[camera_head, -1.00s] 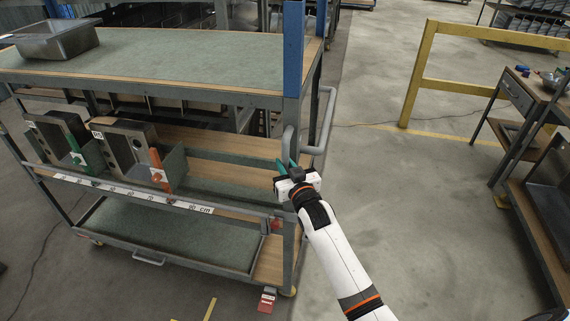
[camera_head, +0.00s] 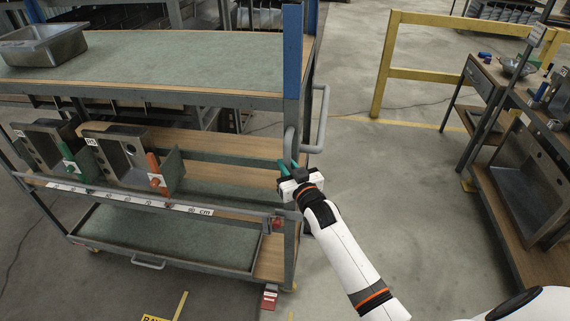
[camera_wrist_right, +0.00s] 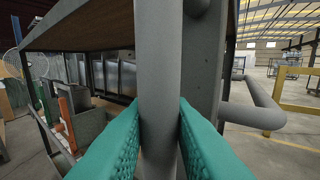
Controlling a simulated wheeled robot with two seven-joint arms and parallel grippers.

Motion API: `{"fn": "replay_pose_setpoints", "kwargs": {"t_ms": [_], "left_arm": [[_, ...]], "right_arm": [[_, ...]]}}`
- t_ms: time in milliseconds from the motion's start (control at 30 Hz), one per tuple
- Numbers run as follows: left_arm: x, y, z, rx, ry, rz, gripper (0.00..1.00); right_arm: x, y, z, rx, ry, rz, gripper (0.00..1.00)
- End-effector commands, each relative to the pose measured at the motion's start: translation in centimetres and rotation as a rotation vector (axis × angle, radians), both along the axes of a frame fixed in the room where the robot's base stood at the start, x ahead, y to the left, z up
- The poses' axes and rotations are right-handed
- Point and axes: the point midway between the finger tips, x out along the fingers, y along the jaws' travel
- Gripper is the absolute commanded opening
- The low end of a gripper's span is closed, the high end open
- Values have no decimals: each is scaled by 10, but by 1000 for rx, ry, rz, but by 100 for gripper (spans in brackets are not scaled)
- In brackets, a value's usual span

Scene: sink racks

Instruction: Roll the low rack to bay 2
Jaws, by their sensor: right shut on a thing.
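The grey rack (camera_head: 240,96) has a green-topped upper deck, a middle shelf and a low tray (camera_head: 170,240), with wheels beneath. It fills the left half of the head view. My right gripper (camera_head: 289,170), with teal fingers, is at the rack's right front corner post. It is shut on a grey upright handle bar (camera_head: 289,142). In the right wrist view the bar (camera_wrist_right: 160,70) stands between the two fingers. My left gripper is not in view. A yellow floor sign (camera_head: 160,317), partly cut off, reads "BAY"; its number is hidden.
A yellow guard rail (camera_head: 440,20) stands at the back right. Benches (camera_head: 500,90) stand along the right side. Bare concrete floor (camera_head: 370,180) lies between rack and benches. A metal tub (camera_head: 45,45) and sink units (camera_head: 115,155) sit on the rack.

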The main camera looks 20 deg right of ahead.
Motion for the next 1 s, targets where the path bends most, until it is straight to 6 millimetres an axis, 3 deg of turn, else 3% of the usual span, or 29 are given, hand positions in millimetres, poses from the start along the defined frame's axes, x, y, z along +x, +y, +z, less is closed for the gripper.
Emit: {"fn": "replay_pose_setpoints", "kwargs": {"t_ms": [667,700,767,1000], "left_arm": [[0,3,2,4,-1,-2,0],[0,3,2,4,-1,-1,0],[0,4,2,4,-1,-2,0],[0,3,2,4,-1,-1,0]], "right_arm": [[-2,-6,2,-2,-5,-3,0],[-2,-6,3,-2,-5,-4,26],[-2,-6,2,-2,-5,-3,36],[-2,-4,2,0,-4,-1,39]]}}
